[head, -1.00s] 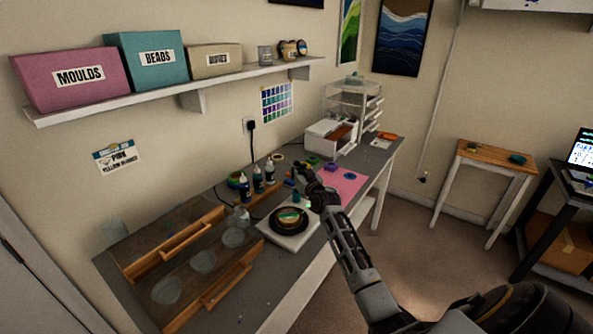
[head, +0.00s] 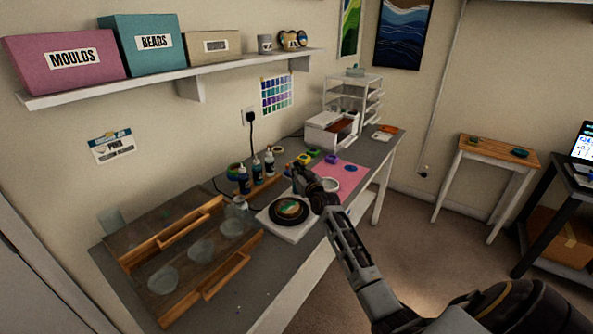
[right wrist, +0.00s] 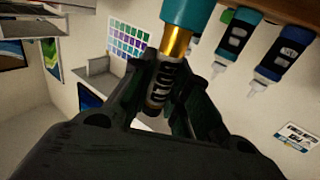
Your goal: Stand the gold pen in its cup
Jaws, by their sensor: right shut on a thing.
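My right gripper (head: 298,174) is over the workbench, beside the round black turntable and close to the bottles. In the right wrist view, which is upside down, the right gripper (right wrist: 165,95) is shut on the gold pen (right wrist: 175,42) around its dark, labelled part. The pen's gold part meets a teal, cup-like thing (right wrist: 192,12) at the top edge of that picture, so on the pen's lower side. I cannot tell whether the pen's end is inside it or only in front of it. In the head view the gripper hides the pen. My left gripper is not in view.
Several dropper bottles (head: 256,170) stand behind the gripper. The black turntable (head: 289,211) is in front, on a white board. A pink mat (head: 345,177) with small items lies to the right. Wooden trays (head: 165,240) fill the left.

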